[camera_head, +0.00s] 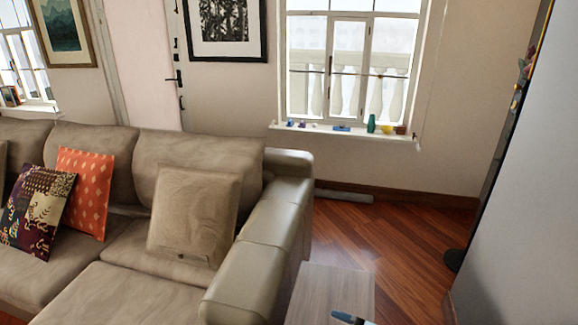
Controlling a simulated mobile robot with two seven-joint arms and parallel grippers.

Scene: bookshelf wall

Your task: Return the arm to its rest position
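Neither of my arms can be made out for certain in the head view, and I see no gripper fingers. A small dark and pale-blue item (350,318) shows at the bottom edge, over the front of a wooden side table (335,285). It is cut off by the frame, and I cannot tell what it is.
A beige sofa (255,265) with several cushions fills the left. A grey panel (520,190) stands close on the right. Wooden floor (400,235) lies open between them. Small objects, including a teal vase (371,124), stand on the windowsill (340,133).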

